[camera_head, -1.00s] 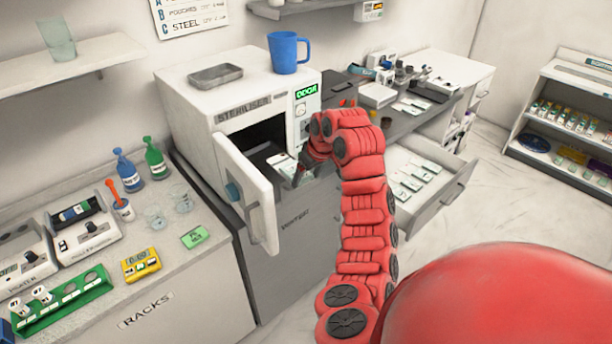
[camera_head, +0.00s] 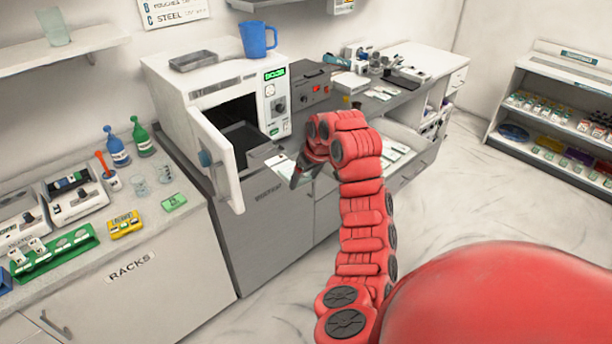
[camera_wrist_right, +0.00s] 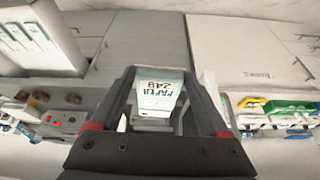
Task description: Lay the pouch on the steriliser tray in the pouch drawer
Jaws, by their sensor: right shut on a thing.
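My right gripper (camera_head: 298,172) is just outside the open steriliser (camera_head: 215,97), in front of its doorway. It is shut on a white pouch (camera_head: 280,161) with green print, which also shows between the fingers in the wrist view (camera_wrist_right: 160,88). The dark steriliser tray (camera_head: 243,138) sits inside the chamber and looks bare where it shows. The open pouch drawer (camera_head: 424,158) is to the right, partly hidden by my right arm; several pouches lie in it. The drawer also shows at the upper left of the wrist view (camera_wrist_right: 40,70). My left gripper is not in view.
The steriliser door (camera_head: 216,160) stands open on the left of the doorway. A blue mug (camera_head: 257,40) and a grey tray (camera_head: 206,60) stand on top of the steriliser. The counter at left holds bottles, cups and racks. Open floor lies in front of the cabinets.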

